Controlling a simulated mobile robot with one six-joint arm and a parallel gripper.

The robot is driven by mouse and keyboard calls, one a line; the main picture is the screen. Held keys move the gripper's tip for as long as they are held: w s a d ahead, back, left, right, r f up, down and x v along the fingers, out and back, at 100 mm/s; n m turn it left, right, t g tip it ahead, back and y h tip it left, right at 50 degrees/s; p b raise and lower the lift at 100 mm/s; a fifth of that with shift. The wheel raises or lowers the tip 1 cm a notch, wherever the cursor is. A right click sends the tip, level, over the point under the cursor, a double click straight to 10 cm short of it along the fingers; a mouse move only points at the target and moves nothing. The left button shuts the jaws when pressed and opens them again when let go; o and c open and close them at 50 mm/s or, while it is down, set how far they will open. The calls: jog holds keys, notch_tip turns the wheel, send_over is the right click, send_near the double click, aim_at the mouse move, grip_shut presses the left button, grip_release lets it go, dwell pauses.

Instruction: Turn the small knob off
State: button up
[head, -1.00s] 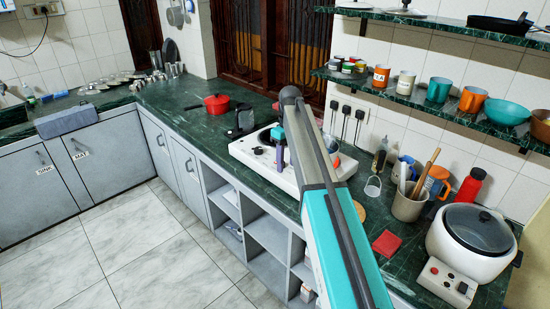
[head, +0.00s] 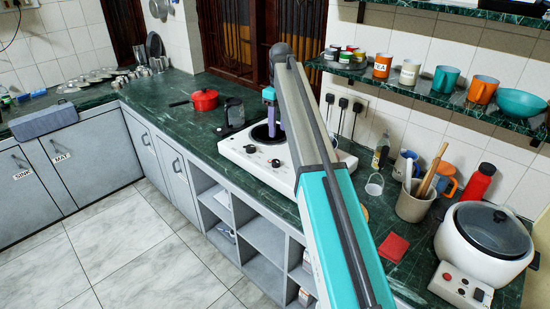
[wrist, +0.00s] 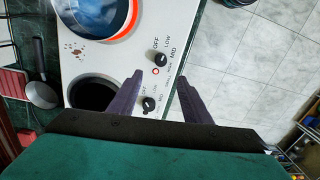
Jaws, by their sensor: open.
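A white two-burner cooktop (head: 232,147) stands on the green counter. Its two black knobs, one left (head: 250,149) and one right (head: 275,163), sit on its front strip. The wrist view shows the knob beside the larger burner (wrist: 160,59) and the knob beside the small dark burner (wrist: 149,104), with OFF, LOW and MID labels. I cannot tell their settings clearly. My gripper (wrist: 160,77) has two purple fingers, apart and empty. In the head view the fingers (head: 271,120) appear over the left burner.
A utensil holder (head: 414,204) and white cooker (head: 484,243) stand right. Shelves (head: 430,97) overhang the counter.

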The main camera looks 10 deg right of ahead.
aim_at(276, 161)
jog(key=f+p, duration=0.1)
jog(key=f, duration=0.3)
jog(key=f+p, duration=0.1)
jog(key=f, duration=0.4)
jog(key=f+p, duration=0.1)
jog(key=f, duration=0.3)
jog(key=shift+s+a+f, duration=0.3)
jog(key=shift+a+f, duration=0.05)
jog(key=c, duration=1)
jog(key=shift+c, duration=0.2)
